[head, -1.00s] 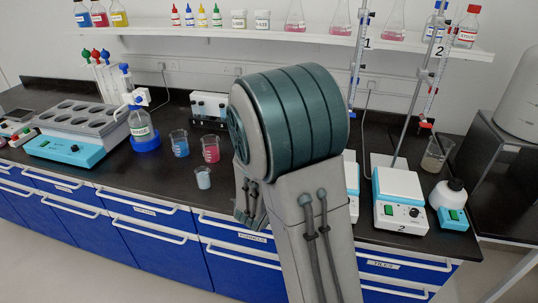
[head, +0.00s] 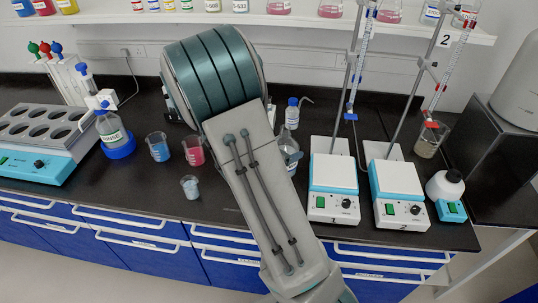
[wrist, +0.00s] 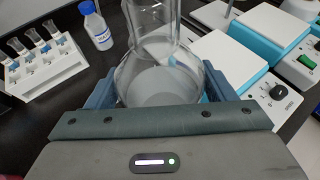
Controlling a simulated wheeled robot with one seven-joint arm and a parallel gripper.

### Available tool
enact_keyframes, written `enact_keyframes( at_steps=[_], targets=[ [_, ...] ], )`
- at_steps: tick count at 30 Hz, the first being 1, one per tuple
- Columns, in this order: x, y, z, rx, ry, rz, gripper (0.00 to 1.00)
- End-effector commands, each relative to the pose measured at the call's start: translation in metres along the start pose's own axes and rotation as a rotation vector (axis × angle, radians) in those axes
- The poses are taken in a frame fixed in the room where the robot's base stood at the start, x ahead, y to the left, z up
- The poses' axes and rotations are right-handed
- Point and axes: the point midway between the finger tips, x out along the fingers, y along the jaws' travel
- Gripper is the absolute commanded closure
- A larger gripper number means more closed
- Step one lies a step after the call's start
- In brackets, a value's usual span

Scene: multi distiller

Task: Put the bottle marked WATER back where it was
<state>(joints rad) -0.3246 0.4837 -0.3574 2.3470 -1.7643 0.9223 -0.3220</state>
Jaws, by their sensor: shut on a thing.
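My gripper (wrist: 160,97) is shut on a clear, round-bodied glass flask (wrist: 158,75) with a wide neck. The flask looks nearly colourless; I cannot tell if it touches the bench. In the head view the flask (head: 290,153) shows partly behind my arm, left of hotplate 1, and my gripper is hidden. A small blue-capped bottle (wrist: 96,27) with a white label stands upright on the bench beyond the flask, apart from my gripper. It also shows in the head view (head: 292,113). Its label is too small to read for certain.
Hotplates 1 (head: 333,190) and 2 (head: 397,195) stand to the right, with burette stands behind. A rack of small tubes (wrist: 42,67) is at the left. A RINSE bottle (head: 110,128) and beakers with blue (head: 158,147) and pink (head: 193,150) liquid stand further left.

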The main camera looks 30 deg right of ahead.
Motion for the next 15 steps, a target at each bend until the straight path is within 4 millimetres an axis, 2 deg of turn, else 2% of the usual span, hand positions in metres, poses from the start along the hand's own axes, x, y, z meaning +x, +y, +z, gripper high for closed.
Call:
enact_keyframes(
  at_steps=[9, 15],
  targets=[
    [0.015, 0.045, -0.021, 0.001, -0.002, -0.001, 0.74],
    [0.021, 0.062, -0.029, 0.003, -0.002, -0.001, 0.74]
  ],
)
